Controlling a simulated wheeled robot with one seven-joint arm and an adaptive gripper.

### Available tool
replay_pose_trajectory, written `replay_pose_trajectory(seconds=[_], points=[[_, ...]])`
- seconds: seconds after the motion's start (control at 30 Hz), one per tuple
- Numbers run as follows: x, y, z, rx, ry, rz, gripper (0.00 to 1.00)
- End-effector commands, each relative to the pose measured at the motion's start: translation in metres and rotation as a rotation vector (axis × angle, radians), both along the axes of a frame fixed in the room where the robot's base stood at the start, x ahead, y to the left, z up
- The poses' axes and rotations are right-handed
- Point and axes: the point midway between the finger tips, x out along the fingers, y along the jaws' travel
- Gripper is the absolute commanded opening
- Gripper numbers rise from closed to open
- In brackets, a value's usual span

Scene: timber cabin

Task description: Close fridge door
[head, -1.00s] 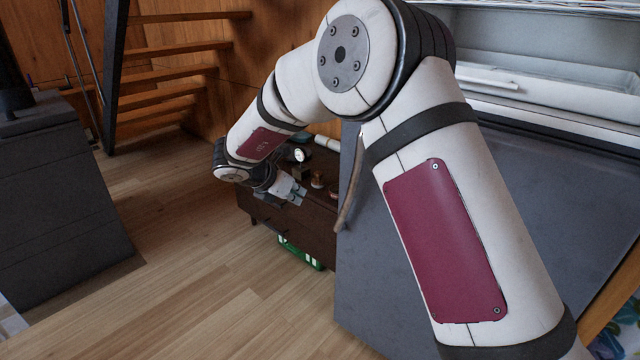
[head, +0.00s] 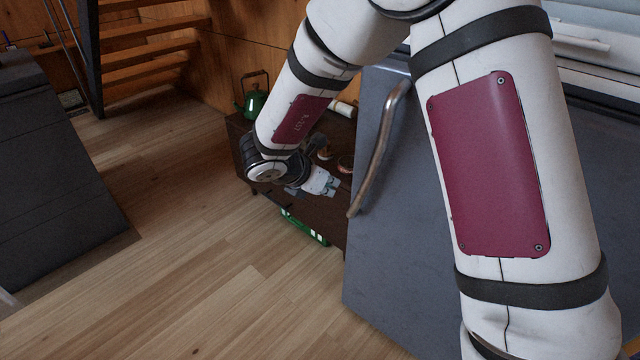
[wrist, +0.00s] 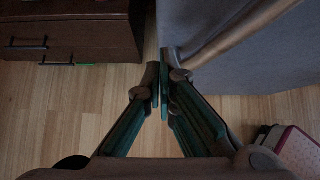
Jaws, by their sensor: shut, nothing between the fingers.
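The fridge door (head: 400,270) is a large grey panel standing open at the right of the head view, with a curved brown handle (head: 378,150) along its left edge. The white fridge interior (head: 590,60) shows behind my arm. My gripper (head: 333,187) is left of the handle in the head view. In the wrist view my gripper (wrist: 162,88) is shut and empty, its tips close to the edge of the door (wrist: 235,65). The handle (wrist: 235,35) slants just right of the tips. I cannot tell whether the tips touch the door.
A dark brown low cabinet (head: 240,155) stands behind my gripper with a green kettle (head: 255,98) on it. A green object (head: 303,226) lies on the floor by it. A dark grey block (head: 50,170) stands at left. Wooden floor (head: 200,270) between is clear.

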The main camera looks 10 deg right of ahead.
Motion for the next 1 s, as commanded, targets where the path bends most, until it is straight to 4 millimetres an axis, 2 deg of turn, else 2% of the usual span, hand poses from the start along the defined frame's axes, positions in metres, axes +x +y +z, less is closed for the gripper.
replay_pose_trajectory(seconds=[0.03,0.17,0.4,0.87,1.0], points=[[0.004,-0.007,-0.010,0.000,0.002,-0.004,0.00],[0.014,-0.020,-0.027,0.000,0.002,-0.004,0.00],[0.034,-0.044,-0.022,0.000,-0.002,-0.003,0.00],[0.038,-0.049,-0.021,0.000,-0.001,-0.001,0.00],[0.044,-0.055,-0.021,-0.001,-0.001,-0.016,0.00]])
